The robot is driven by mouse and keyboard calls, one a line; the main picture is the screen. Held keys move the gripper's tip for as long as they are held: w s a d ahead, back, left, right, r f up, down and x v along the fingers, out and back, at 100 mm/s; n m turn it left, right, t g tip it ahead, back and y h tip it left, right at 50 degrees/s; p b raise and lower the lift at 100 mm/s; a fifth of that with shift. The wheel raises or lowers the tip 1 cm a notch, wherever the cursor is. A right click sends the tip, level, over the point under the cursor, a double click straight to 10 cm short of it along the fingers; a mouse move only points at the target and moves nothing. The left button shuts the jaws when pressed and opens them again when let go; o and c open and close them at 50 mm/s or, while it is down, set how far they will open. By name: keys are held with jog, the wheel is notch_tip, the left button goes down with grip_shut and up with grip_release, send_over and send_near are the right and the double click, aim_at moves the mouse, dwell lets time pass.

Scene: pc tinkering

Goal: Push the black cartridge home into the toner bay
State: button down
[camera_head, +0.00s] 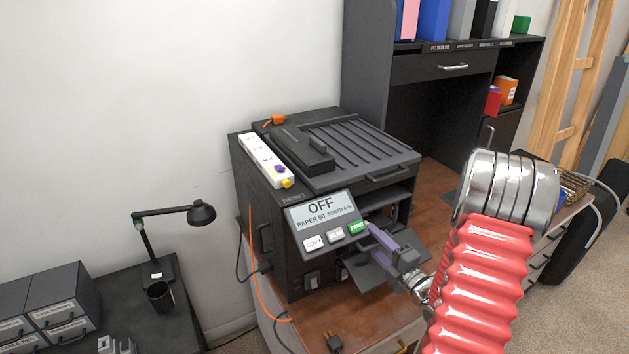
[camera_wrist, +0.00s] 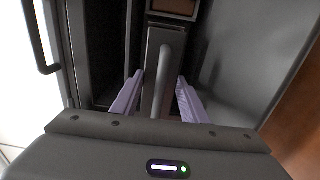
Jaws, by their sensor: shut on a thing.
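The black cartridge (camera_wrist: 153,62) shows in the wrist view as a narrow dark block with a raised grip bar, between my gripper's two lilac fingers. My gripper (camera_wrist: 160,88) is shut on it. The toner bay (camera_wrist: 110,50) is the dark recess around the cartridge; the cartridge's far end lies in it, and its depth cannot be told. In the head view my gripper (camera_head: 374,232) reaches into the front of the black printer (camera_head: 270,225), just right of its panel. The cartridge cannot be made out there.
The printer's tilted panel (camera_head: 321,222) reads OFF, with several buttons below. An open grey flap (camera_wrist: 255,45) stands right of the bay in the wrist view. A power strip (camera_head: 265,160) lies on the printer. An orange cable (camera_head: 252,255) hangs at its left.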

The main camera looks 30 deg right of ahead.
jog(key=shift+w+r, duration=0.1)
jog(key=shift+w, duration=1.6)
jog(key=c, duration=1)
grip_release()
jog(key=shift+o, duration=0.3)
jog(key=shift+o, duration=0.3)
jog(key=shift+f, duration=0.55)
jog(key=shift+s, duration=0.1)
jog(key=shift+s+f, duration=0.1)
jog(key=shift+s, duration=3.85)
jog(key=shift+c, duration=0.2)
